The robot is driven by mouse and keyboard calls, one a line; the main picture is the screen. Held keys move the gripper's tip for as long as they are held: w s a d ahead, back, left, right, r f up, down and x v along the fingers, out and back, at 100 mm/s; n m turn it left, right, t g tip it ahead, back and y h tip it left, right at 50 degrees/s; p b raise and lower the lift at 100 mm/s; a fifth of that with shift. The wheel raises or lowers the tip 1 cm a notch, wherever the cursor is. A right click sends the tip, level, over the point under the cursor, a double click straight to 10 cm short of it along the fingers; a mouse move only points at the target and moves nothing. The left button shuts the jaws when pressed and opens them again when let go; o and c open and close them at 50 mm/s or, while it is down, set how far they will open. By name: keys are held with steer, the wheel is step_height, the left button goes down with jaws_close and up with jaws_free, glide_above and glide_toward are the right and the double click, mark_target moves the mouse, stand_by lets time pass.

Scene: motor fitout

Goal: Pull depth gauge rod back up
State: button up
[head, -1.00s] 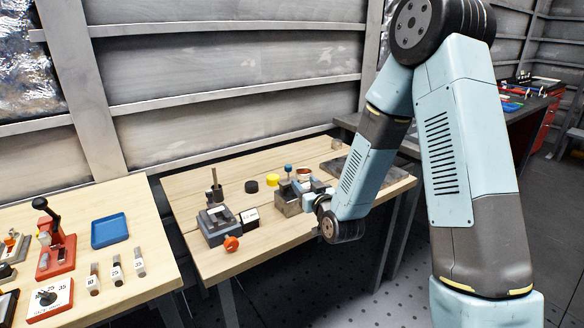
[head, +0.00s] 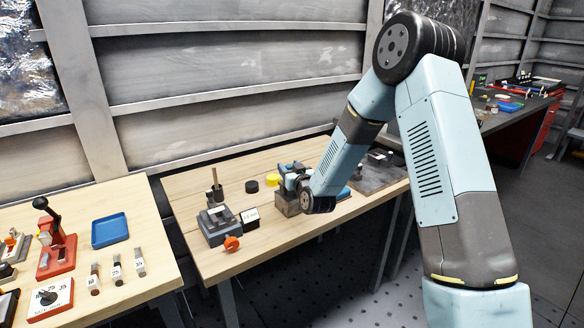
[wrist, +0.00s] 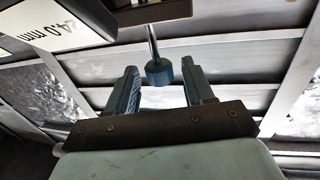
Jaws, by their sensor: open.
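The depth gauge is a dark block (head: 287,204) on the middle table, partly hidden behind my wrist in the head view. In the wrist view its thin metal rod (wrist: 152,42) ends in a blue knob (wrist: 160,71). A white label reading "24.0 mm" (wrist: 62,22) shows at the upper left there. My gripper (wrist: 159,68) is open, with one finger on each side of the knob in the picture. Gaps show on both sides, so neither finger appears to touch it. In the head view my gripper (head: 290,171) is just above the block; the knob cannot be made out there.
A dark plate (head: 378,178) lies to the right.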

steer(key=shift+w+a, duration=0.2)
steer(key=shift+w, duration=0.35)
steer(key=shift+c, duration=0.4)
jaws_close()
